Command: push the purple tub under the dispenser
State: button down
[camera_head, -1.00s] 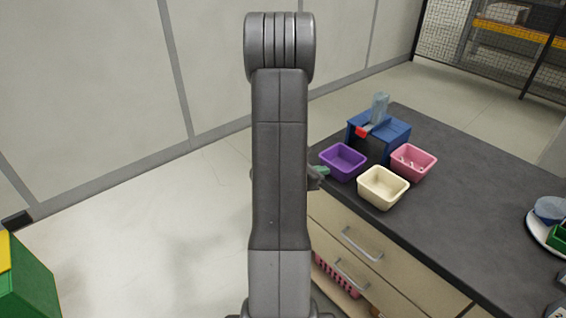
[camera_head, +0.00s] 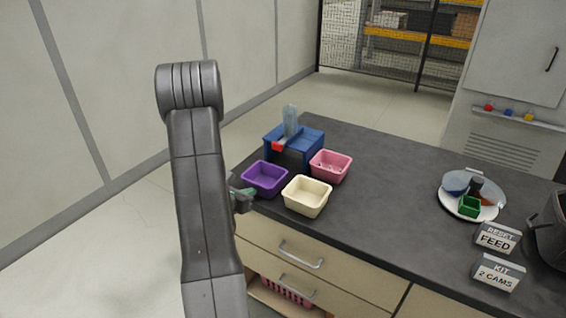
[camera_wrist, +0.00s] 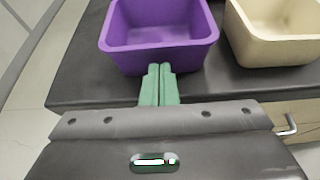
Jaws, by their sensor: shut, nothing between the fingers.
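The purple tub (camera_head: 265,179) stands upright and empty near the left front edge of the dark counter, in front of the blue dispenser (camera_head: 307,145). The dispenser has a red part and a clear upright tube on top. In the wrist view the purple tub (camera_wrist: 160,54) is straight ahead of my gripper (camera_wrist: 159,72). Its green fingers are shut together and empty, with the tips at the tub's near wall; I cannot tell whether they touch. In the head view my gripper (camera_head: 243,194) is partly hidden behind my arm, at the counter's edge.
A cream tub (camera_head: 307,196) stands close to the right of the purple tub, and a pink tub (camera_head: 331,165) with small pale items sits behind it. A white plate (camera_head: 466,211) with small containers and two signs (camera_head: 497,238) stand farther right. The middle of the counter (camera_head: 385,200) is clear.

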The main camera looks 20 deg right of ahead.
aim_at(273, 169)
jog(key=shift+x, duration=0.75)
jog(key=shift+w+d+r+b, duration=0.1)
jog(key=shift+w+d+b, duration=0.7)
jog(key=shift+w+d, duration=1.2)
jog(key=shift+w+d+r+b, duration=0.1)
jog(key=shift+w+d+b, duration=0.75)
jog(key=shift+w+d, duration=1.1)
jog(key=shift+w+d+b, duration=0.8)
jog(key=shift+w+d, duration=0.45)
jog(key=shift+d, duration=1.45)
jog(key=shift+b+v, duration=0.55)
jog(key=shift+v, duration=2.85)
jog(key=shift+w+d+r, duration=0.1)
jog(key=shift+d, duration=0.1)
jog(key=p+x, duration=0.1)
jog(key=x, duration=0.5)
jog(key=shift+d+f, duration=0.1)
jog(key=shift+f, duration=0.15)
jog(key=shift+s+a+p, duration=0.3)
jog(key=shift+s+a, duration=0.3)
jog(key=shift+a, duration=0.35)
